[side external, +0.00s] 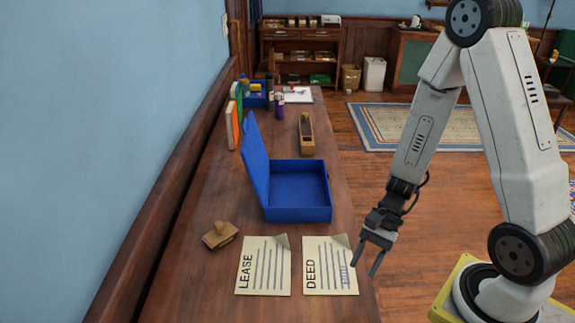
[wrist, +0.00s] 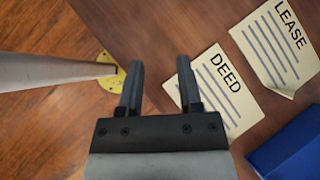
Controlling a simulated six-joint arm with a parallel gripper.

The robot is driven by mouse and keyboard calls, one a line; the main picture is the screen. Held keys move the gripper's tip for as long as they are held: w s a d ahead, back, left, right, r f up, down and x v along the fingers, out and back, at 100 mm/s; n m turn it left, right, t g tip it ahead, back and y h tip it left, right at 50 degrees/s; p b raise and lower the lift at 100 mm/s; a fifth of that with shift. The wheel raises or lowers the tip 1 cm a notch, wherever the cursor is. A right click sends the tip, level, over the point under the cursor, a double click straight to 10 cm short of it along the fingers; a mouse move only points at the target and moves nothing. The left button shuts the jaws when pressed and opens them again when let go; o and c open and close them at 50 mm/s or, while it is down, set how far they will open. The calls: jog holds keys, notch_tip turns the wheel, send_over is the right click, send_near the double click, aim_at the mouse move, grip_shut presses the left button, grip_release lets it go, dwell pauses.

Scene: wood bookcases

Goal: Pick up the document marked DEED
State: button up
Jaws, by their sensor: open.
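The document marked DEED (side external: 322,268) lies flat on the long wooden table near its right edge, one corner curled up. It also shows in the wrist view (wrist: 212,92), just right of my fingers and partly hidden by one. The similar document marked LEASE (side external: 265,268) lies to its left, and in the wrist view it is at the upper right (wrist: 277,50). My gripper (side external: 367,266) is open and empty, above and just right of the DEED sheet, past the table edge. Its two fingers (wrist: 158,85) point forward in the wrist view with nothing between them.
An open blue box (side external: 300,212) with its lid raised stands behind the documents. A wooden stamp (side external: 220,235) is left of LEASE. A wooden plane (side external: 306,134), upright books (side external: 233,122) and bottles are farther back. A blue wall borders the table's left side.

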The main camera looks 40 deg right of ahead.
jog(key=w+d+f+m+t+h, duration=0.2)
jog(key=d+f+m+t, duration=0.3)
jog(key=m, duration=0.7)
jog(key=w+d+f+m+t+h, duration=0.3)
jog(key=d+m+t, duration=0.6)
jog(key=m, duration=0.3)
jog(key=shift+w+d+f+t+h, duration=0.15)
jog(key=shift+d+f+t+h, duration=0.2)
jog(key=shift+f+h, duration=0.55)
jog(key=shift+w+a, duration=0.1)
jog(key=shift+x, duration=1.2)
jog(key=shift+x, duration=2.55)
